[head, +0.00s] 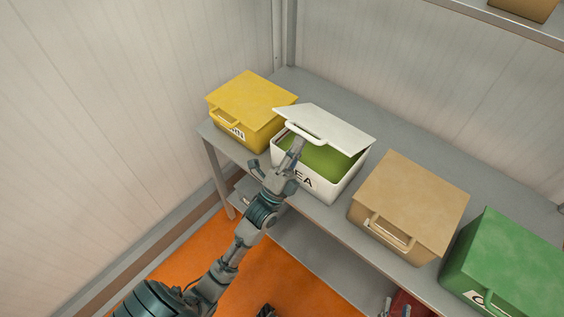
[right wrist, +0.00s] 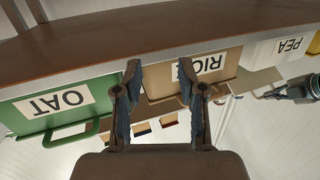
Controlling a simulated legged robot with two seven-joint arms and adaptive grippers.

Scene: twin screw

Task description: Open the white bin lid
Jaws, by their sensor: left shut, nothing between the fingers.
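The white bin (head: 290,170), with a PEA label, stands on the grey shelf. Its white lid (head: 335,125) is tilted up at the front, showing green contents (head: 325,160). My left gripper (head: 296,148) is shut and empty, its fingertips at the raised front edge, just below the lid handle (head: 305,133); whether they touch the lid I cannot tell. In the right wrist view the white bin (right wrist: 262,52) is upside down at the right, with my left gripper beside it. My right gripper (right wrist: 158,72) is open and empty, before the tan and green bins.
A closed yellow bin (head: 250,100) stands left of the white bin. A closed tan bin (head: 415,200) and a closed green bin (head: 510,260) stand to its right. The grey shelf (head: 385,120) has bare room behind the bins. A wall is at the left.

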